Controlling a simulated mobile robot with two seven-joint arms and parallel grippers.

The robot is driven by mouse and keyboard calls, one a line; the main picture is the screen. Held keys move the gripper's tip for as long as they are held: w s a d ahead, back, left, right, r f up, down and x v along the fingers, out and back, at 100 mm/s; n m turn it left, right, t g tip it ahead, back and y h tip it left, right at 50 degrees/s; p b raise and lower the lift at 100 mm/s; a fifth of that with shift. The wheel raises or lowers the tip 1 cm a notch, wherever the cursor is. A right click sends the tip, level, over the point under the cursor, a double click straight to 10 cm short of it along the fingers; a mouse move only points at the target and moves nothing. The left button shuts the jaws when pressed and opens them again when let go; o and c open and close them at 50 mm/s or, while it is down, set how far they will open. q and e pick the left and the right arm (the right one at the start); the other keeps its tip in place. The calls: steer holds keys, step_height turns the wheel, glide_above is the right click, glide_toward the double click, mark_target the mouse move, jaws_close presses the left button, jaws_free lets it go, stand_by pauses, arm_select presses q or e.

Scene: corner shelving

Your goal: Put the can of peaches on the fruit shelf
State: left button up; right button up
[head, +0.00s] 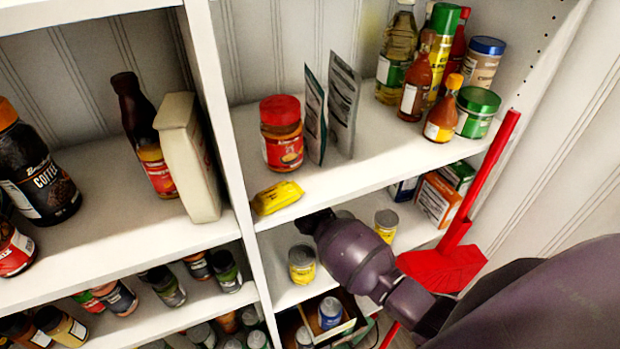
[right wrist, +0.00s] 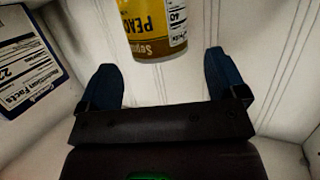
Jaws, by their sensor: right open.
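In the right wrist view, the can of peaches (right wrist: 152,28) has a yellow label with a brown band. Only part of it shows, at the top edge, just ahead of and between the fingertips. My right gripper (right wrist: 160,68) is open and empty, with one blue finger on either side. In the head view my right arm reaches into the compartment below the yellow packet. Its fingers cannot be made out there. Yellow-labelled cans stand left (head: 302,265) and right (head: 386,225) of the arm; I cannot tell which can is the peaches. No shelf is marked as fruit. My left gripper is not in view.
A yellow packet (head: 277,198) lies at the shelf edge above my arm. A jar (head: 282,133), pouches and bottles stand on that shelf. Boxes (head: 438,198) stand at the right. A red object (head: 445,266) is beside my arm. A labelled box (right wrist: 28,62) is left in the wrist view.

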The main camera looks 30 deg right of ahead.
steer(key=v, duration=0.4)
steer(key=shift+s, duration=0.1)
stand_by(0.5)
